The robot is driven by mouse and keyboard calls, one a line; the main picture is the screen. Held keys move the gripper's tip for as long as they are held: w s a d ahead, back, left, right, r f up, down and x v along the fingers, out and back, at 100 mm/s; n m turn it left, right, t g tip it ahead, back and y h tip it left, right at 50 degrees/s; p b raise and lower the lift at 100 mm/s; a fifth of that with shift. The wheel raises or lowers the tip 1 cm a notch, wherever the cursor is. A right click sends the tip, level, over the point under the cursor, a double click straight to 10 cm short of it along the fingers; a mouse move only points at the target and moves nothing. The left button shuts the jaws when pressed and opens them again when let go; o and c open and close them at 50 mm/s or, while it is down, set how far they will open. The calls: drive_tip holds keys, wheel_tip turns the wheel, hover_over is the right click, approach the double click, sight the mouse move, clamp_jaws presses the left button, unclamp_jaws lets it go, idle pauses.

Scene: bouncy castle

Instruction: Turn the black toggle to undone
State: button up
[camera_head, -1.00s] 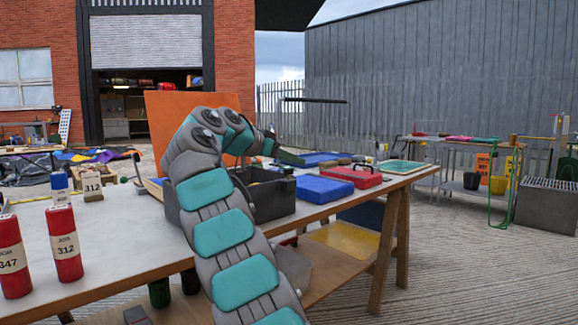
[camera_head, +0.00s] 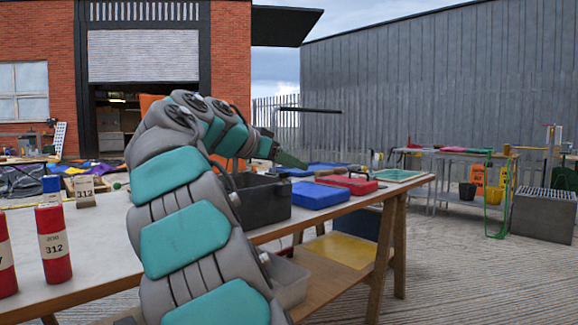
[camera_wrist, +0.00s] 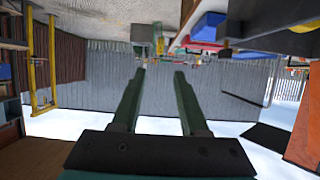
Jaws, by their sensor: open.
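I cannot make out the black toggle in either view. My gripper shows in the wrist view (camera_wrist: 160,76) with its two green fingers apart and nothing between them. In the head view my gripper (camera_head: 290,160) is over the far side of the workbench, beyond the black crate, mostly hidden behind my arm. The wrist picture is upside down and looks past the fingers to the grey fence.
The workbench (camera_head: 110,235) carries a black crate (camera_head: 262,202), a blue case (camera_head: 318,196), a red case (camera_head: 347,184) and a green-rimmed tray (camera_head: 400,175). Red cylinders (camera_head: 53,245) stand at left. Paved ground (camera_head: 470,270) at right is clear.

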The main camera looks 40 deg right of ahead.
drive_tip(key=shift+s+a, duration=0.55)
drive_tip(key=shift+s, duration=0.35)
drive_tip(key=shift+r, duration=0.1)
